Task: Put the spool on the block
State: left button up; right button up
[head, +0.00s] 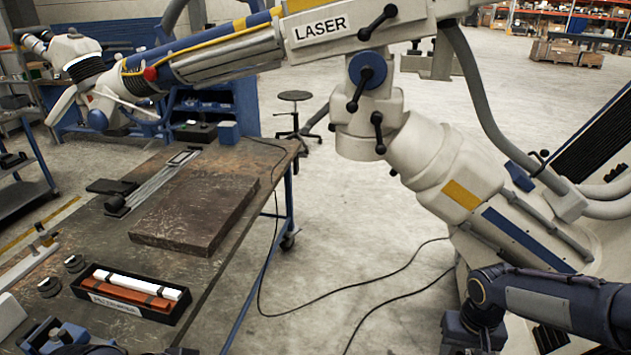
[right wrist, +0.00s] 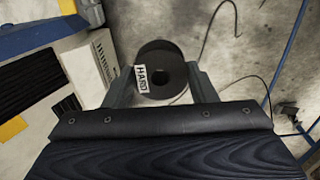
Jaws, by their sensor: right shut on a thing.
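The spool (right wrist: 174,58) is dark and round with a central hole and a white label reading HARD. In the right wrist view it sits between the two fingers of my right gripper (right wrist: 164,76), which is shut on it above the concrete floor. In the head view my right arm comes in at the lower right; its gripper and the spool are below the frame. A broad, flat, dark brown block (head: 195,213) lies on the workbench (head: 225,262), its top bare.
A black tray (head: 172,316) with white and brown bars is on the near bench. A small blue cube (head: 228,132) is at the back. Cables (head: 345,297) lie on the floor.

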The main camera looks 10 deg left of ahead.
aim_at(159, 222)
jog(key=i+u, duration=0.2)
jog(key=u, duration=0.25)
jog(key=i+u, duration=0.15)
jog(key=u, duration=0.25)
jog(key=i+u, duration=0.2)
jog(key=u, duration=0.25)
jog(key=i+l+u, duration=0.15)
jog(key=u, duration=0.25)
jog(key=i+l+u, duration=0.1)
jog(key=l+u, duration=0.15)
jog(key=u, duration=0.2)
jog(key=i+l+u, duration=0.1)
jog(key=l+u, duration=0.15)
jog(key=u, duration=0.2)
